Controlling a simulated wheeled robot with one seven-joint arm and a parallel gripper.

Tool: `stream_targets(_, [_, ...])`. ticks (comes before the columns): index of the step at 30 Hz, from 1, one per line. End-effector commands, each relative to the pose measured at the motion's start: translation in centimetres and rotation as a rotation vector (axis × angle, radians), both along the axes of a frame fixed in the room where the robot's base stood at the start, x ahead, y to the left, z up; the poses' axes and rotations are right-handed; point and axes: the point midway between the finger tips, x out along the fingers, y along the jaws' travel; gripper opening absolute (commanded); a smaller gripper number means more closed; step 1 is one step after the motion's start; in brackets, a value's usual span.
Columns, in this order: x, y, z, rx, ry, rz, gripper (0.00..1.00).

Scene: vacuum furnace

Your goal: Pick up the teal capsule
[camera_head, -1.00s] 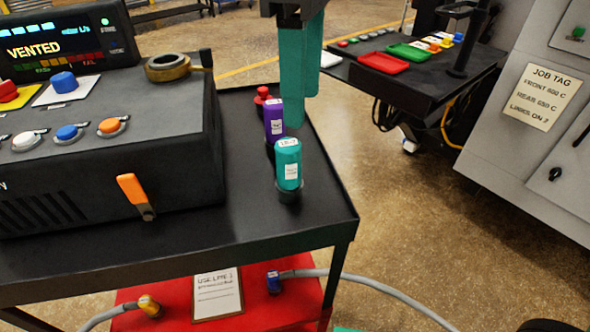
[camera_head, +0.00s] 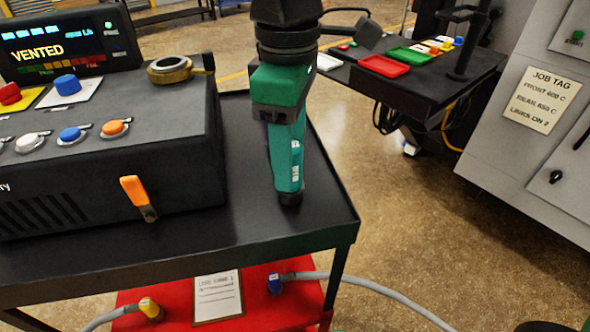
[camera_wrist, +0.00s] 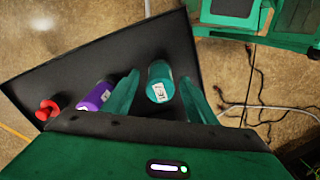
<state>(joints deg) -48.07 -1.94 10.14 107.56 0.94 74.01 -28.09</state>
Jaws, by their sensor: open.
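The teal capsule (camera_wrist: 160,80) shows in the wrist view with a white label on its top. It stands between the two fingers of my gripper (camera_wrist: 160,98), which is open, with a finger on each side. In the head view my gripper (camera_head: 287,170) is down over the capsule's spot near the cart's right edge. There the capsule (camera_head: 295,165) is mostly hidden behind my gripper, with a label and a little teal showing. I cannot tell whether the fingers touch it.
A purple capsule (camera_wrist: 95,96) stands close to the left finger, with a red knobbed piece (camera_wrist: 47,109) beyond it. A black control box (camera_head: 110,150) fills the cart's left side. The black cart top (camera_head: 235,215) is bare in front.

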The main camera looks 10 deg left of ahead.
Motion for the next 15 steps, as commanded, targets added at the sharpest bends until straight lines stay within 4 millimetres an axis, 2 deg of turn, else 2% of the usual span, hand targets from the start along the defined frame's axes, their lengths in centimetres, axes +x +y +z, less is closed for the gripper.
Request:
stream_targets(3, [0.02, -0.01, -0.81, 0.0, 0.0, 0.0, 0.52])
stream_targets(10, [0.03, -0.01, -0.93, 0.001, -0.001, 0.0, 0.52])
stream_targets(11, [0.02, 0.0, -0.93, 0.001, -0.001, 0.0, 0.5])
stream_targets(15, [0.02, 0.0, -0.92, 0.001, -0.001, 0.0, 0.16])
